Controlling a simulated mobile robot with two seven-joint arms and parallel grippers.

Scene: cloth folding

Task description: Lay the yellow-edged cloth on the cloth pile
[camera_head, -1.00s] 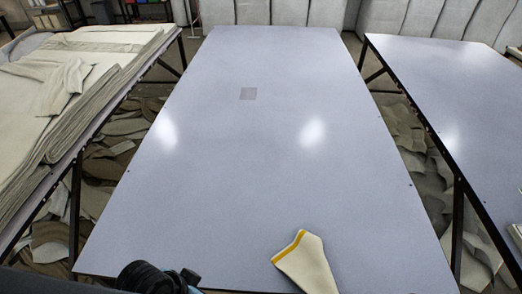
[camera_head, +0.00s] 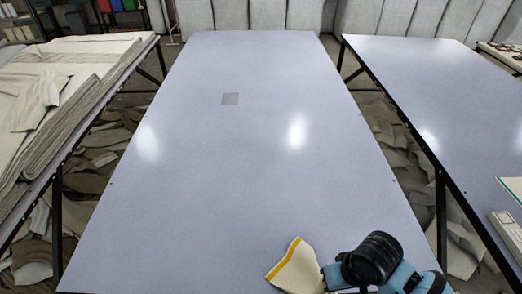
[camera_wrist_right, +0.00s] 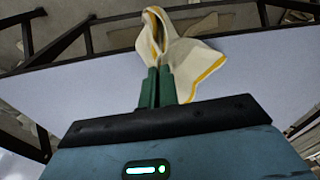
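The yellow-edged cloth (camera_head: 294,268) is cream with a yellow stripe along its edge and is at the near edge of the middle table (camera_head: 240,160). My right gripper (camera_wrist_right: 159,74) has its green fingers close together on the cloth, which also shows in the right wrist view (camera_wrist_right: 188,58), bunched above the fingertips and spreading right. Whether the cloth touches the table is unclear. My left gripper is out of view. A large stack of pale cloths (camera_head: 60,110) lies on the left table. I cannot tell whether it is the task's pile.
A right-hand table (camera_head: 440,100) holds a pale green-edged piece (camera_head: 513,187) and a white block-like item (camera_head: 506,223), both partly cut off at the right edge. Loose cloths litter the floor.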

